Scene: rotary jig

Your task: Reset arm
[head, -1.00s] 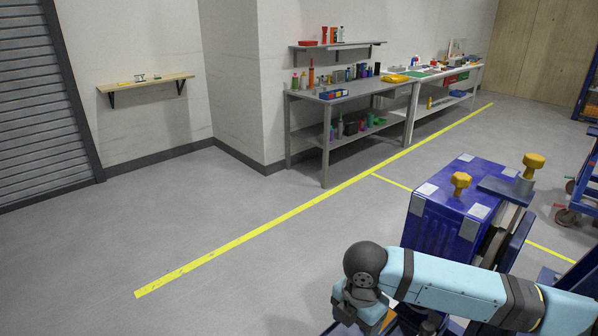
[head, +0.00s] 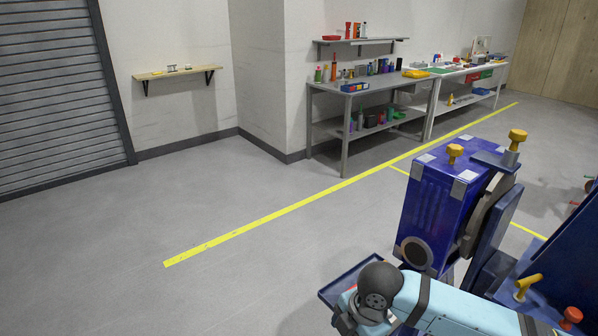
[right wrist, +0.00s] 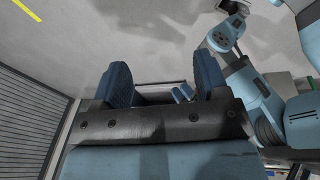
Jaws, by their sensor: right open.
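My right arm enters the head view from the right, its dark wrist joint near the bottom. My right gripper (head: 345,322) is partly cut off there, beside a dark blue tray (head: 352,283). In the right wrist view its two blue fingers (right wrist: 163,84) stand wide apart with nothing held between them. A small pair of blue parts (right wrist: 182,92) shows farther off between them; it may be my left gripper, too small to judge. The rotary jig holds a blue box-shaped part (head: 434,205) with grey corner pads. Yellow knobs (head: 455,153) stand on its top.
A yellow handle (head: 528,287) and a red knob (head: 572,315) are on the blue frame at lower right. A grey workbench (head: 345,92) with several items stands at the back. A wall shelf (head: 178,74) is at left. The floor at left is clear.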

